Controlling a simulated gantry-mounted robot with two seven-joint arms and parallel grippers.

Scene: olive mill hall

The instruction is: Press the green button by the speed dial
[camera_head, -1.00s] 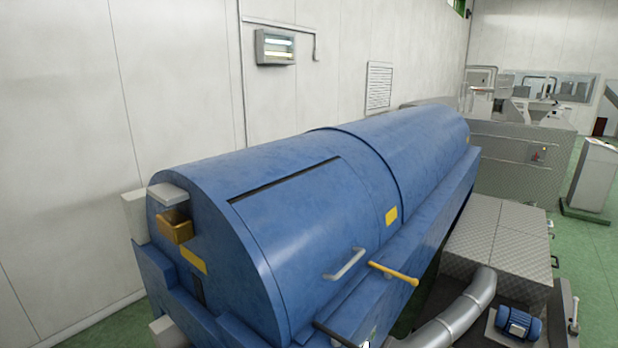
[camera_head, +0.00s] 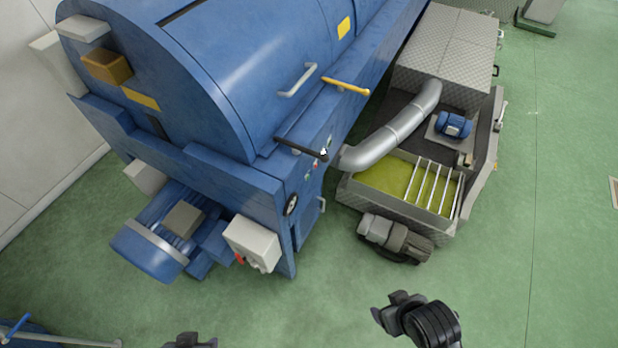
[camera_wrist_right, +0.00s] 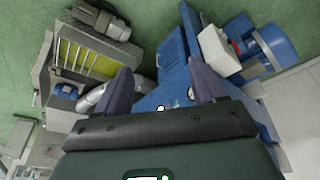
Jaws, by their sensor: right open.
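The blue machine (camera_head: 240,60) fills the upper left of the head view. Its narrow side panel carries a round black dial (camera_head: 291,204). A small green spot, likely the green button (camera_head: 307,178), sits just above the dial, with a tiny red spot near it. My right gripper (camera_head: 392,312) is at the bottom, over the floor and well apart from the panel. In the right wrist view its two fingers (camera_wrist_right: 161,90) are spread and empty, with the blue machine beyond. Part of my left gripper (camera_head: 190,341) shows at the bottom edge; its jaws are unclear.
A white box with a red part (camera_head: 252,243) juts out left of the dial. Dark (camera_head: 300,149) and yellow (camera_head: 346,86) handles stick out above the panel. A metal trough (camera_head: 405,185) with a pipe and motor stands to the right. Green floor in front is clear.

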